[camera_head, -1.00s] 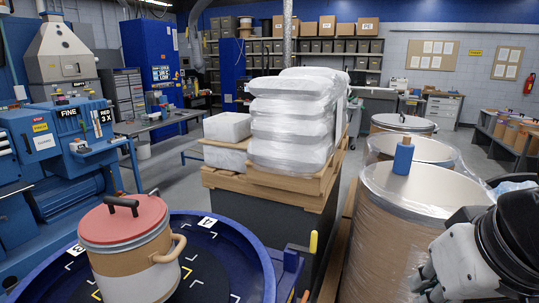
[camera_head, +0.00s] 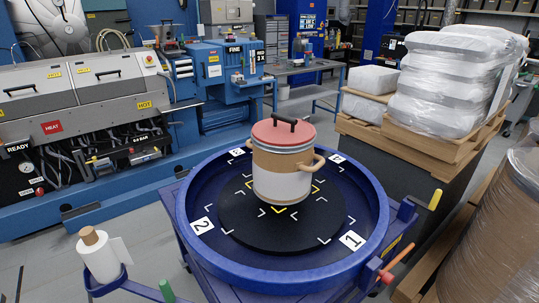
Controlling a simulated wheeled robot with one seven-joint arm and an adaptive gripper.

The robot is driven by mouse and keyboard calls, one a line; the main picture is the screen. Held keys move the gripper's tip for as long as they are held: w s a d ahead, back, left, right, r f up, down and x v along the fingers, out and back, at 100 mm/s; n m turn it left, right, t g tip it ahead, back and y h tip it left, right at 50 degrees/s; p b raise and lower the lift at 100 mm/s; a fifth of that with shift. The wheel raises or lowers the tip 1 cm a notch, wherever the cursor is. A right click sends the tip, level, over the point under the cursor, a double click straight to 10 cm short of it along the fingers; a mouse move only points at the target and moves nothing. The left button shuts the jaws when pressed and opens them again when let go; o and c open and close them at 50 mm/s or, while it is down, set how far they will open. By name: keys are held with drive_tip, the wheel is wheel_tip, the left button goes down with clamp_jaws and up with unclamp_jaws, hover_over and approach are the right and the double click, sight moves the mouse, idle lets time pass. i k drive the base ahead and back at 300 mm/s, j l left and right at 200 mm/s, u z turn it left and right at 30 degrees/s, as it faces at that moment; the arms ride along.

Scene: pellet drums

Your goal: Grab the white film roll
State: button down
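A white roll (camera_head: 101,257) with a brown core end on top stands upright at the lower left, in or on a blue ring holder (camera_head: 122,280) at the side of the blue turntable cart. A loose white flap sticks out to its right, which fits a film roll. My gripper is not in view now, so its state and distance from the roll do not show.
A blue round turntable (camera_head: 364,240) with numbered marks carries a lidded drum (camera_head: 283,180) in its middle. A pallet of wrapped white bags (camera_head: 440,85) and a wrapped drum (camera_head: 490,230) stand at the right. Blue machines (camera_head: 95,110) line the back left.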

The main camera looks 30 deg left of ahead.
sight(103, 256)
drive_tip(key=k+u, duration=0.1)
drive_tip(key=u, duration=1.45)
drive_tip(key=l+u, duration=1.1)
drive_tip(key=i, duration=0.3)
drive_tip(key=k+j+u, duration=0.1)
drive_tip(key=i+j+u, duration=0.15)
drive_tip(key=j, duration=0.3)
drive_tip(key=i+j+u, duration=0.2)
drive_tip(key=i+j, duration=0.15)
